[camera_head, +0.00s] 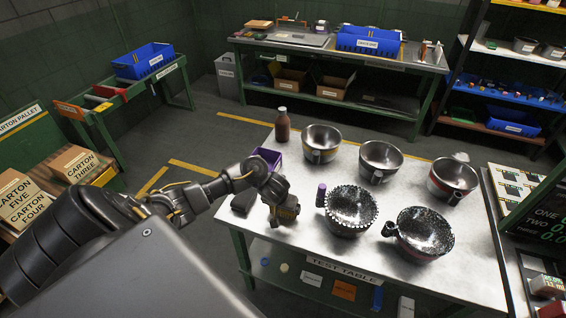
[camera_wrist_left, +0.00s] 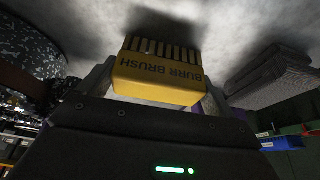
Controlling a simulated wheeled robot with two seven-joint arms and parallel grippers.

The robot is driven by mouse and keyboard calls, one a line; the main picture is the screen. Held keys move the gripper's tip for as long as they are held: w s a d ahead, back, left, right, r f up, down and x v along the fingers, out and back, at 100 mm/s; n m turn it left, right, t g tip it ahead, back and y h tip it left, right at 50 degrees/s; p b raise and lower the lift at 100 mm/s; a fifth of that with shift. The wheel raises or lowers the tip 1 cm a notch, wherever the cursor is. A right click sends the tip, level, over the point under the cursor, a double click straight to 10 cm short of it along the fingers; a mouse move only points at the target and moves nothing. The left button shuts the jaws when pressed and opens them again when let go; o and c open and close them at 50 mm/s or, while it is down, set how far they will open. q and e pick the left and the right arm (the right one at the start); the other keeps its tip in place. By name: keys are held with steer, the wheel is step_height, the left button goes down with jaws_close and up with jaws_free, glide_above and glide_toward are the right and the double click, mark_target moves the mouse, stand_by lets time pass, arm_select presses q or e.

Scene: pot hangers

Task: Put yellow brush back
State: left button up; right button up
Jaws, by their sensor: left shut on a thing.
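The yellow brush (camera_wrist_left: 158,72), lettered "BURR BRUSH", sits between the fingers of my left gripper (camera_wrist_left: 155,88) in the left wrist view, with dark bristles on its far side. I cannot tell whether the bristles touch the table. A purple open-topped box (camera_head: 266,156) stands just behind the gripper. My right gripper is not in view.
A dark block (camera_head: 243,202) lies left of the gripper; it also shows in the wrist view (camera_wrist_left: 272,78). Right of the gripper stand a speckled pot (camera_head: 349,212) with a purple handle and a second speckled pot (camera_head: 422,235). Several metal pots (camera_head: 321,140) and a brown bottle (camera_head: 282,127) stand behind.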

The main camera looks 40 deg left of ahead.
arm_select(q)
steer(key=o, duration=0.9)
steer(key=shift+f, duration=0.15)
steer(key=shift+c, duration=0.2)
steer(key=p+v, duration=0.7)
steer(key=v, duration=0.5)
steer(key=shift+w, duration=0.2)
steer(key=shift+s+r, duration=0.2)
steer(key=shift+r, duration=0.05)
